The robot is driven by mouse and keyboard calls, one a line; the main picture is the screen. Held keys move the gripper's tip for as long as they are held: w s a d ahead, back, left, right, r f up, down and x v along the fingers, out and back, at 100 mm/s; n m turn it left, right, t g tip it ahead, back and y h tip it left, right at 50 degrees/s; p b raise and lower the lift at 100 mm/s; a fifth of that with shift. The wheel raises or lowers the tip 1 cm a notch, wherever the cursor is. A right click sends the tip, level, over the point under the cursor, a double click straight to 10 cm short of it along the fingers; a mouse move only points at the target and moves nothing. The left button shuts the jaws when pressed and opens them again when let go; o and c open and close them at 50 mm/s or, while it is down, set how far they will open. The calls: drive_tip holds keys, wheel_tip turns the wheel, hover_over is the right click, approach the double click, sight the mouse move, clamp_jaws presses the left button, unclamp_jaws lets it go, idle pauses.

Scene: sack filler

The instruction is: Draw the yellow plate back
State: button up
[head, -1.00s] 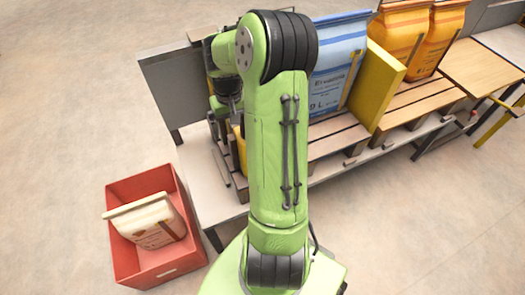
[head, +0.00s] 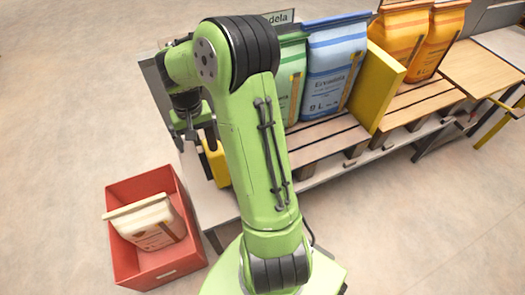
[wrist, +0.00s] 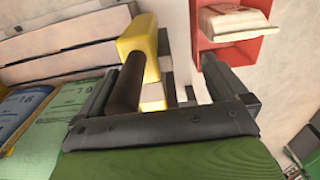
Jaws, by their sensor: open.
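A yellow plate (head: 380,88) stands upright between the blue sack and the orange sacks in the head view. A second yellow piece (head: 216,163) shows at the left end of the bench, partly hidden by my arm. A yellow block with a dark brown bar (wrist: 126,88) running toward my gripper shows in the wrist view (wrist: 140,38); I take it for that second piece. My gripper (wrist: 168,80) is open, with the bar close beside its left finger. In the head view my gripper (head: 196,128) hangs at the bench's left end. Whether it touches the bar is unclear.
A red bin (head: 117,245) holding a pale sack (head: 150,225) stands on the floor at left. A green sack (head: 290,80), a blue sack (head: 332,65) and two orange sacks (head: 402,32) stand on slatted boards. Open floor lies at front right.

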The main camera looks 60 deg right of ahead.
wheel_tip(320, 180, up, 9)
drive_tip(key=p, duration=0.8)
drive_tip(key=shift+d, duration=0.15)
idle(0.6)
drive_tip(key=s+a+r+n+t+h+p, duration=0.1)
drive_tip(key=s+a+r+n+t, duration=0.1)
drive_tip(key=s+a+r, duration=0.5)
drive_tip(key=s+a+r+n+t+h+p, duration=0.15)
drive_tip(key=s+a+r, duration=0.3)
drive_tip(key=r, duration=0.45)
drive_tip(key=s+a+n+t+y, duration=0.2)
drive_tip(key=s+a, duration=0.2)
drive_tip(key=s, duration=0.3)
drive_tip(key=shift+a+r+n, duration=0.2)
drive_tip(key=shift+r+n, duration=0.1)
drive_tip(key=shift+n, duration=0.05)
